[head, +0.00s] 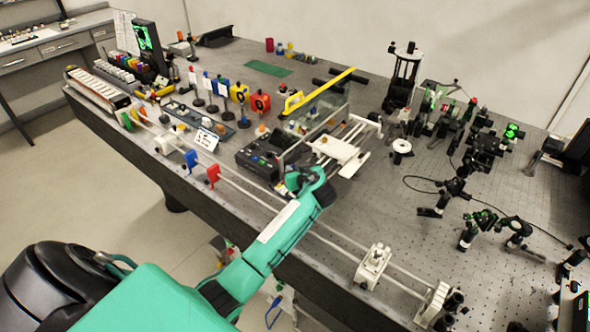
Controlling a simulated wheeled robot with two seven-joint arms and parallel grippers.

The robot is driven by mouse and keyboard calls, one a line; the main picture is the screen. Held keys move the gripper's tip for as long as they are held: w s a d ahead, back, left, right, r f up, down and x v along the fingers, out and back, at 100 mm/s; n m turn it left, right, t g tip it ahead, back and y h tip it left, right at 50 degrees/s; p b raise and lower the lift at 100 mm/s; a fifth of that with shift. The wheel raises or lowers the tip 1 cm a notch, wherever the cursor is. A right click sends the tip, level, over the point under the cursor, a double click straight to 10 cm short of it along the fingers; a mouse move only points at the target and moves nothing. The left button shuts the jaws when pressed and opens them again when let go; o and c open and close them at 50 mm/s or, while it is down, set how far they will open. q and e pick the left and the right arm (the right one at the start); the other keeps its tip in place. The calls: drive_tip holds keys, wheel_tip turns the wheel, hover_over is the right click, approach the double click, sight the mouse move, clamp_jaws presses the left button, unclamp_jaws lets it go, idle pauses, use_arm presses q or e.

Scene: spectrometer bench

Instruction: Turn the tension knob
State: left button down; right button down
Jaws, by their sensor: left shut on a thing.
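My left gripper (306,178) is over the middle of the optical bench, at the end of my teal arm. It is beside the black box with buttons (262,158) and near the front end of the white slotted plate assembly (341,152). It is shut on a small part there, which fits the tension knob. The gripper's own body hides the fingertips and the knob, so its shape and angle cannot be seen. My right gripper is not in view.
A long pale rail (335,245) runs along the bench's front edge, with red (213,175) and blue (191,160) holders and a white carriage (374,262). A yellow-handled clear panel (318,112) stands behind my gripper. Optical mounts (483,150) crowd the right side.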

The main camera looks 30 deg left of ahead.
use_arm(q)
drive_tip(key=c, duration=1.3)
unclamp_jaws()
drive_tip(key=shift+d, duration=0.1)
drive_tip(key=shift+s+d, duration=0.15)
drive_tip(key=shift+d, duration=0.05)
drive_tip(key=shift+b+v, duration=2)
drive_tip(key=shift+v, duration=4.6)
drive_tip(key=shift+a+r, duration=0.1)
